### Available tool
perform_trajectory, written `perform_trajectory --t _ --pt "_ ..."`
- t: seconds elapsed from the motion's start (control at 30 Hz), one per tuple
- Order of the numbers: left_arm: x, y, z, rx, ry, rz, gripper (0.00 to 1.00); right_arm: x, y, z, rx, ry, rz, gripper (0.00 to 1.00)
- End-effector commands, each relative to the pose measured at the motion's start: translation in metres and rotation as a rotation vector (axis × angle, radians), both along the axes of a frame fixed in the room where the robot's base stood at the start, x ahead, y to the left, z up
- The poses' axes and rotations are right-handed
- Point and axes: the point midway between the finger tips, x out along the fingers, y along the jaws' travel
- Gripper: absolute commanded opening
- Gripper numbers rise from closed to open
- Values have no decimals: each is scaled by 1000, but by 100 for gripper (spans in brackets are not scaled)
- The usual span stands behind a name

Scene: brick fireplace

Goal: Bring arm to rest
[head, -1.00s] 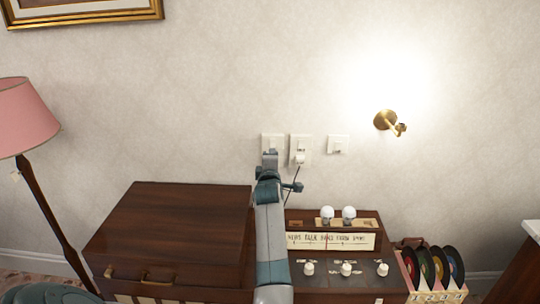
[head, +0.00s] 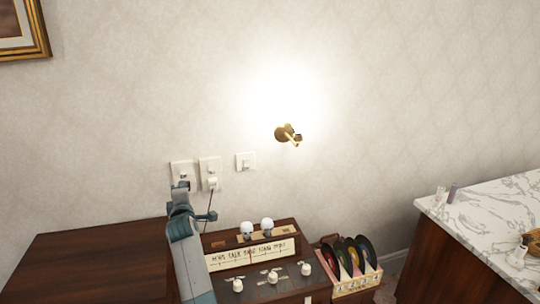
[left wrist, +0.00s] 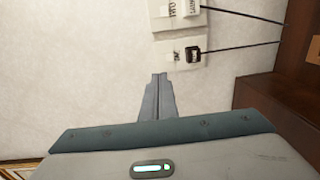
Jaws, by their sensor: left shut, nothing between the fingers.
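My left gripper (head: 181,186) is raised in front of the wall, its fingertips overlapping the lower part of the left wall plate (head: 181,168). In the left wrist view its fingers (left wrist: 157,82) are together and empty, pointing at bare wall just beside a plate with a black square part (left wrist: 192,54). I cannot tell whether the fingertips touch the wall. My left arm (head: 190,255) comes up from the bottom of the head view. My right gripper is not in view.
A middle wall plate (head: 208,165) holds a white plug with a dark cord. A record rack (head: 350,284) and marble-topped counter (head: 480,212) are right. A lamp (head: 287,134) glows above.

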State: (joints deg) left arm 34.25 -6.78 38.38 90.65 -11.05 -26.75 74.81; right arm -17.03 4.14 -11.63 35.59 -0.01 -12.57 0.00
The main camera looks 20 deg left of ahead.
Motion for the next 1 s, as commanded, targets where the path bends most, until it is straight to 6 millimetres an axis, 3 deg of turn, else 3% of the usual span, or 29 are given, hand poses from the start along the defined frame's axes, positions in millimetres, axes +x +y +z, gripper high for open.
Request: perform_trajectory --t 0.23,0.47,0.77,1.0 --pt "-7 -3 -9 33 45 -13 0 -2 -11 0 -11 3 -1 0" --pt "-40 -26 -52 184 253 -92 0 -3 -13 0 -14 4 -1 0" --pt "-125 -96 -140 501 677 -341 0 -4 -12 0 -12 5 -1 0" --pt "-220 -169 -208 746 980 -635 0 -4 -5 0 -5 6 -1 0"
